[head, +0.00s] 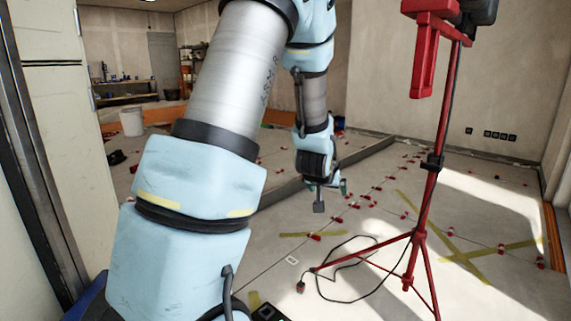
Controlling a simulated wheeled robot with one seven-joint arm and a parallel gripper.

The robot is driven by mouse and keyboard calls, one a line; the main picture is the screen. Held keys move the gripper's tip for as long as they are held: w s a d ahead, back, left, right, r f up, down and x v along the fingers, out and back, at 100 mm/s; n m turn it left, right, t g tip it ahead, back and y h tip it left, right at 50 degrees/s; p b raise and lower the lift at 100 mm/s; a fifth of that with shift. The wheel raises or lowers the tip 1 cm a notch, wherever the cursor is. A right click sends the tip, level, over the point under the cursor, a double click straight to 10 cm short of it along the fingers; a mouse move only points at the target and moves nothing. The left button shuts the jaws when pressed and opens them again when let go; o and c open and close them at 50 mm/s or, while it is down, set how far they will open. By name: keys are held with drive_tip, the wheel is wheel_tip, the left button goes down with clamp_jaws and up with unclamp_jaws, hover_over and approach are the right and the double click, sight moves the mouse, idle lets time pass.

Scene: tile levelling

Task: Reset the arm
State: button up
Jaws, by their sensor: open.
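My arm rises through the left and middle of the head view, with light blue joints and grey metal tubes. Its far end hangs down, and my gripper (324,194) points toward the tiled floor. The gripper is small and dark in this view. It is open, and I see nothing held in it. The fingertips appear to be above the floor, apart from it. Several red levelling clips (315,237) sit along the tile joints on the floor behind and beside the gripper.
A red tripod (418,237) with a work lamp stands right of my arm, its black cable (345,297) looped on the floor. Yellow tape strips (440,235) mark the tiles. A white bucket (131,122) stands at the back left. A door frame (40,150) is close on the left.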

drive_tip(key=s+a+n+g+y, duration=0.25)
drive_tip(key=s+a+g, duration=0.45)
drive_tip(key=s+a, duration=1.25)
drive_tip(key=w+d+p+v, duration=0.1)
drive_tip(key=w+p+v, duration=0.1)
drive_tip(key=p+v, duration=1.4)
drive_tip(key=w+d+r+p+v, duration=0.1)
drive_tip(key=w+p+v, duration=0.1)
drive_tip(key=p+v, duration=1.4)
drive_tip(key=shift+w+d+r+g+y+p, duration=0.35)
drive_tip(key=shift+d+p, duration=0.15)
drive_tip(key=shift+p, duration=0.1)
